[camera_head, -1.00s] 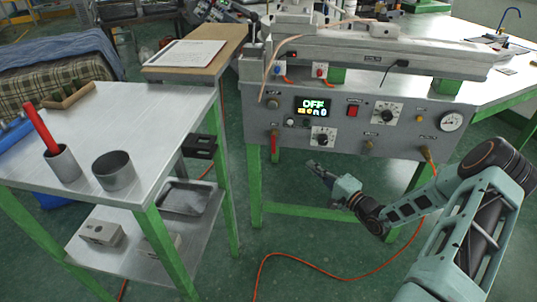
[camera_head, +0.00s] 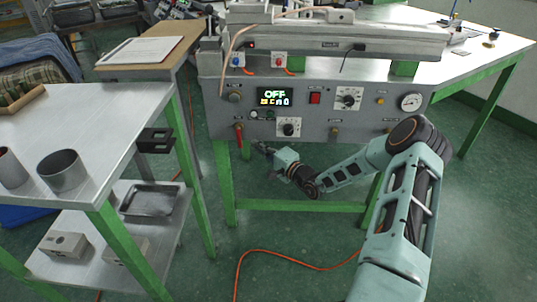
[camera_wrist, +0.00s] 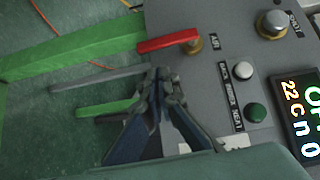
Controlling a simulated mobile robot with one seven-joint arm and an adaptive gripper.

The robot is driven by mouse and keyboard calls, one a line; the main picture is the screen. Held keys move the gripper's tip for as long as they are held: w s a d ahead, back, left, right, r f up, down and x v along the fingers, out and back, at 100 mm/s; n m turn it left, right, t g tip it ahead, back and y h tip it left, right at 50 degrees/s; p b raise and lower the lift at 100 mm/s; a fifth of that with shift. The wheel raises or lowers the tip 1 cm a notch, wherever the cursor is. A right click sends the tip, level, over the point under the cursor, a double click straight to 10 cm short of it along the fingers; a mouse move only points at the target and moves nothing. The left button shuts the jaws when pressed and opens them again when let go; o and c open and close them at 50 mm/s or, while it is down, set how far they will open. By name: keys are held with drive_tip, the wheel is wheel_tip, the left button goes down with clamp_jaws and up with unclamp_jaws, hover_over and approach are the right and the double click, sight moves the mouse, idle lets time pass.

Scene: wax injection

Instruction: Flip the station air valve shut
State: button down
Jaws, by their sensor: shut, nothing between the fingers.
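The station air valve has a red lever (camera_head: 239,135) that hangs straight down from the lower left corner of the grey control panel. In the wrist view the same red lever (camera_wrist: 167,42) runs out from a brass fitting beside a small label that seems to read AIR. My gripper (camera_head: 259,146) is just right of the lever, near its lower end. In the wrist view my gripper (camera_wrist: 160,73) has its fingertips together and empty, a short gap from the lever's side. I see no contact.
The panel's lit display (camera_head: 275,96) reads OFF above smaller characters. Knobs and a pressure gauge (camera_head: 412,101) sit along the panel. A green frame leg (camera_head: 224,180) stands below the lever. A steel side table (camera_head: 100,115) is on the left. An orange hose (camera_head: 290,256) lies on the floor.

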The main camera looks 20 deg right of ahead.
sight(239, 137)
drive_tip(key=shift+w+a, duration=0.2)
drive_tip(key=shift+a, duration=0.45)
drive_tip(key=shift+w+a, duration=0.15)
drive_tip(key=shift+a, duration=0.5)
drive_tip(key=shift+w+a+f, duration=0.1)
drive_tip(key=shift+w+a, duration=0.05)
drive_tip(key=shift+a, duration=0.4)
